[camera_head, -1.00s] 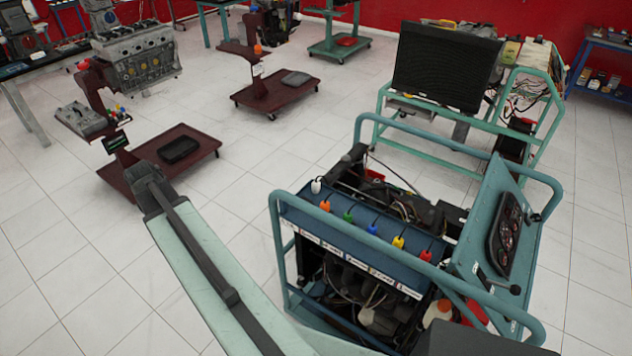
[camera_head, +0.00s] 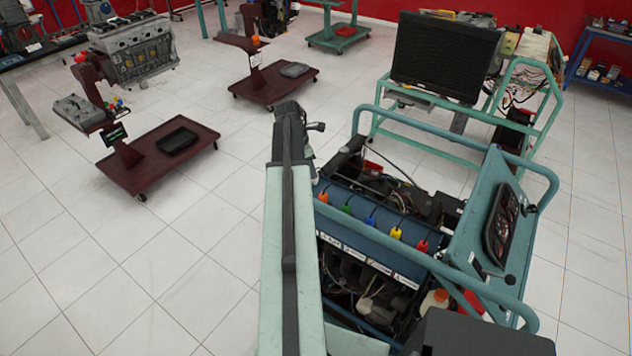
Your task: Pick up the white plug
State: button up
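The white plug is not visible now. The left end of the blue panel (camera_head: 385,236), at the left of the plug row, is hidden behind my arm. My arm reaches up the middle of the picture, and its dark end, with my gripper (camera_head: 292,128), is over the left side of the engine trainer (camera_head: 352,307). The fingers cannot be made out, so I cannot tell whether they are open or shut. An orange plug (camera_head: 323,196), green plug (camera_head: 346,209), blue plug (camera_head: 371,221), yellow plug (camera_head: 396,232) and red plug (camera_head: 422,246) sit along the panel.
Teal frame rails (camera_head: 440,138) surround the trainer, and a gauge panel (camera_head: 503,225) stands on its right. A stand with a black screen (camera_head: 446,58) is behind. A maroon engine stand (camera_head: 160,158) is at the left. The floor at lower left is clear.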

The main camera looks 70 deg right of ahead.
jog(key=b+x, duration=0.5)
jog(key=shift+s+d+f, duration=0.1)
grip_shut()
jog(key=shift+r, duration=0.25)
